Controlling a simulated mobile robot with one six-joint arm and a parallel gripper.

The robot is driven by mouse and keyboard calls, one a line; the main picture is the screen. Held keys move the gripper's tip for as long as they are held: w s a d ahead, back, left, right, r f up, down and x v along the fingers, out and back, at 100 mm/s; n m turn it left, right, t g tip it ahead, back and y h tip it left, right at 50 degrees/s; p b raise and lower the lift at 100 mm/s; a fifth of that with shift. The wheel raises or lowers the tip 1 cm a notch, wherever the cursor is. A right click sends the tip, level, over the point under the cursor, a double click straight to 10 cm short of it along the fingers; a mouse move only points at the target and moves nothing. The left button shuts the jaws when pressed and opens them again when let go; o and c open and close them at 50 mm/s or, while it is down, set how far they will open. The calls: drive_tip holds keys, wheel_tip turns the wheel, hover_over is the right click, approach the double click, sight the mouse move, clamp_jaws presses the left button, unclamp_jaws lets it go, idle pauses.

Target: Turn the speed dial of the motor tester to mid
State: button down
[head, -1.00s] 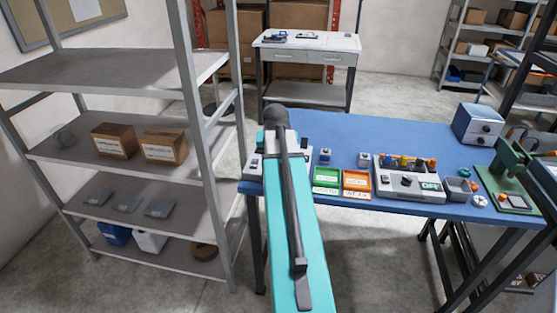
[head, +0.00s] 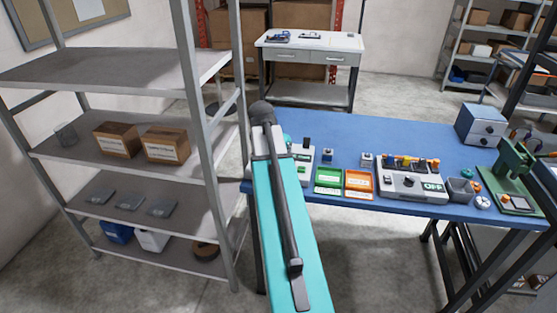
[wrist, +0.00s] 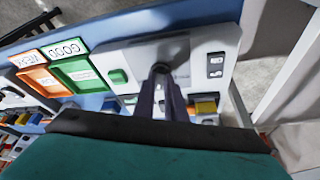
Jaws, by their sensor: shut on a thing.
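The motor tester appears to be the light grey panel (wrist: 110,55) that fills the middle of the wrist view. It has a green square button (wrist: 118,76) and a dark switch plate (wrist: 215,65). My gripper (wrist: 162,72) reaches down to this panel and is shut on a dark round dial (wrist: 159,67), mostly hidden by the fingers. The dial's pointer and marks cannot be read. In the head view the tester (head: 303,153) stands at the left end of the blue bench, partly behind my arm. My gripper is hidden behind my arm there.
On the blue bench (head: 400,135) stand a green tray (head: 328,191), an orange tray (head: 359,194) and a grey box with an OFF display (head: 415,197). A green press (head: 515,170) is at the right. A metal shelf (head: 205,110) stands close on the left.

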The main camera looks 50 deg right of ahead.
drive_tip(key=shift+a, duration=0.1)
drive_tip(key=c, duration=1.8)
unclamp_jaws()
drive_tip(key=shift+r, duration=0.1)
drive_tip(key=b+v, duration=0.2)
drive_tip(key=v, duration=1.1)
drive_tip(key=shift+r, duration=0.3)
drive_tip(key=shift+a, duration=0.1)
